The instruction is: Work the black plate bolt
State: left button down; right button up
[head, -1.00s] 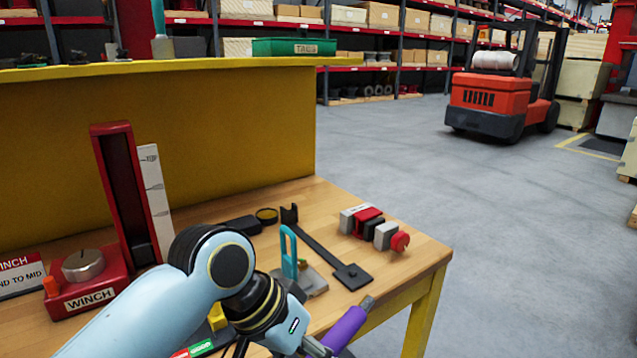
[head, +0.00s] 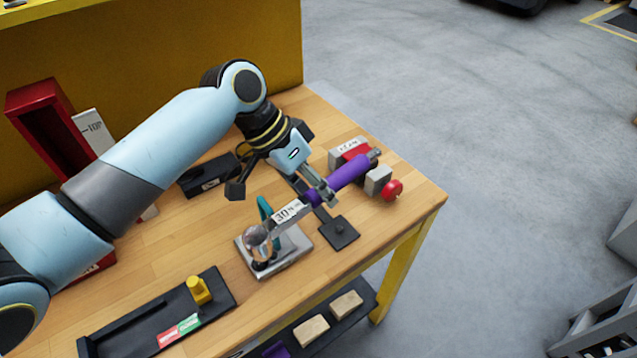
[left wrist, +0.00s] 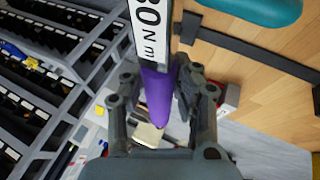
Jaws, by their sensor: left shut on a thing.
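A black plate (head: 130,318) with a yellow knob (head: 198,290) and a red and green label lies at the front left of the bench. My left gripper (head: 325,188) is shut on the purple handle of a wrench (head: 347,174) marked 30 Nm. The wrench's round head (head: 257,236) is over a silver metal block (head: 275,258) with a teal handle; I cannot tell whether they touch. The left wrist view shows the purple handle (left wrist: 158,95) between the fingers. The gripper is behind and right of the yellow knob. My right gripper is out of view.
A black bar with a square end (head: 339,232) lies beside the block. A grey and red box with a red button (head: 392,190) stands at the right edge. A black box (head: 208,176) and red winch housing (head: 40,125) are further back. The bench's front middle is clear.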

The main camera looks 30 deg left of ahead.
pick_arm(q)
jog(key=shift+w+a+r, duration=0.1)
jog(key=shift+w+a, duration=0.05)
jog(key=shift+a, duration=0.1)
jog(key=shift+r+m+g+p, duration=0.1)
jog(key=shift+m+g+p, duration=0.2)
jog(key=shift+f, duration=0.3)
jog(key=shift+a+f+b, duration=0.15)
jog(key=shift+f+b, duration=1.15)
jog(key=shift+f, duration=1)
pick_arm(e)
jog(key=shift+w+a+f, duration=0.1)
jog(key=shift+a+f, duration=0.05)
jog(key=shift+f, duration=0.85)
pick_arm(q)
jog(key=shift+m+y, duration=0.3)
jog(key=shift+w+a+f+m+g+y, duration=0.15)
jog(key=shift+f+m+g+y, duration=0.15)
jog(key=shift+m+g, duration=0.35)
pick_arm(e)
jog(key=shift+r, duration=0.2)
